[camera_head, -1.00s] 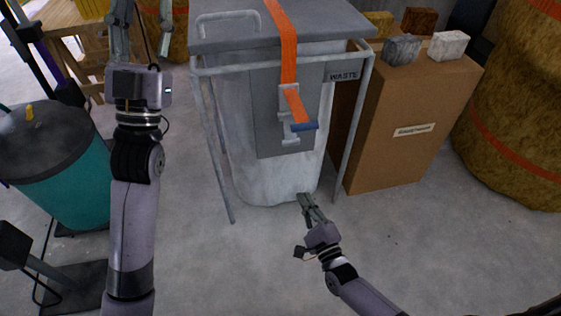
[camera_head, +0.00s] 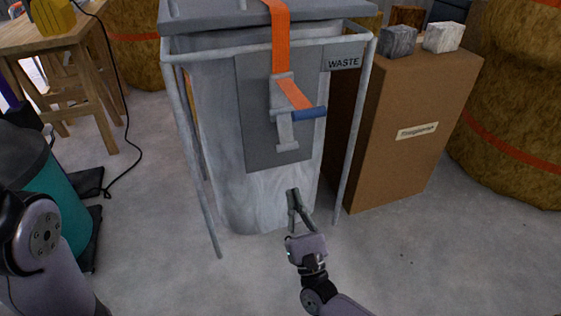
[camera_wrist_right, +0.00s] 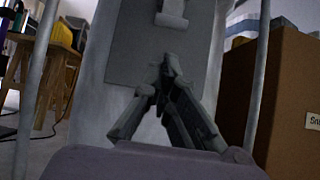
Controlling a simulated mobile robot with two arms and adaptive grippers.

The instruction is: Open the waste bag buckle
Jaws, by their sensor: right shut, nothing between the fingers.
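The waste bag stand (camera_head: 190,150) holds a pale bag (camera_head: 255,200) under a grey lid (camera_head: 210,14), with a WASTE label at its upper right.
A cardboard box (camera_head: 410,130) with stone-like blocks on top (camera_head: 444,37) stands right of the stand. A straw-coloured bale (camera_head: 515,110) is at far right. A teal bin (camera_head: 60,190) and a wooden table (camera_head: 50,45) are at left. The floor in front is clear.

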